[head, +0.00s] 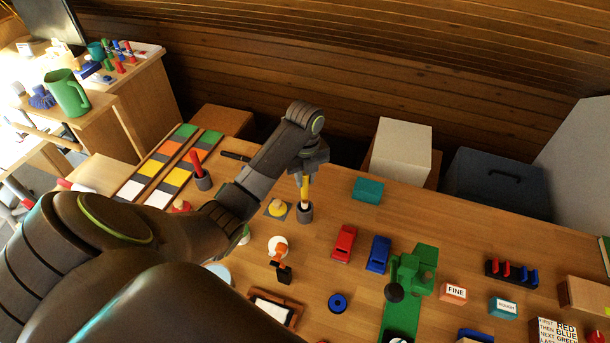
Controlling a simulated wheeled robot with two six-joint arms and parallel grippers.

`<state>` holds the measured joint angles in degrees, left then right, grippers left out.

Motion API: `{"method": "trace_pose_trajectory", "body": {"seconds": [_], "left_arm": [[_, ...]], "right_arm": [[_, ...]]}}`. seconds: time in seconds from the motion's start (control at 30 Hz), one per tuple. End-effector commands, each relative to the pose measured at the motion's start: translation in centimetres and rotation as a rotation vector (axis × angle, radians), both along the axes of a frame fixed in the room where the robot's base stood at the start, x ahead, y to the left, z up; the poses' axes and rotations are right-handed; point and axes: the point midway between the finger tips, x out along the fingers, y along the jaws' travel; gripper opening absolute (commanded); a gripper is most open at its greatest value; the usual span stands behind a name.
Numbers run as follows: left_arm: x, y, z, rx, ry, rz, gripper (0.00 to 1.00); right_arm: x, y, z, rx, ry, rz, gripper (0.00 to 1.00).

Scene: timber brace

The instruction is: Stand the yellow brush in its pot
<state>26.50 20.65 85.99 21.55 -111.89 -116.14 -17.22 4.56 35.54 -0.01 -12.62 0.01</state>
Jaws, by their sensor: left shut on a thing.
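The yellow brush (305,188) is upright, with its top in my left gripper (306,174). The gripper points down and is shut on the brush. The brush's lower end is at the mouth of a dark round pot (304,213) on the wooden table. It looks to be inside the rim, but I cannot tell how deep or whether it touches the bottom. My right gripper is not in view.
A second dark pot (203,183) holds a red brush (196,160) at the left. A yellow knob on a grey plate (277,209) stands close left of the brush pot. Red (343,243) and blue (378,253) blocks and a teal box (367,188) lie to the right.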

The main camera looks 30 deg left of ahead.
Motion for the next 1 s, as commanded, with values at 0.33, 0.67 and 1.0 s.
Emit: {"method": "trace_pose_trajectory", "body": {"seconds": [0.33, 0.67, 1.0], "left_arm": [[0.0, 0.0, -3.1, -0.001, 0.001, 0.000, 0.00], [0.0, 0.0, -4.5, 0.000, 0.000, 0.000, 0.00], [0.0, 0.0, -4.5, 0.000, 0.000, 0.000, 0.31]], "right_arm": [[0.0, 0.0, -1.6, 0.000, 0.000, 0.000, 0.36], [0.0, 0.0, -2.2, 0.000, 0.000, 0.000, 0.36], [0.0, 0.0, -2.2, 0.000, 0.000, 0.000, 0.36]]}}
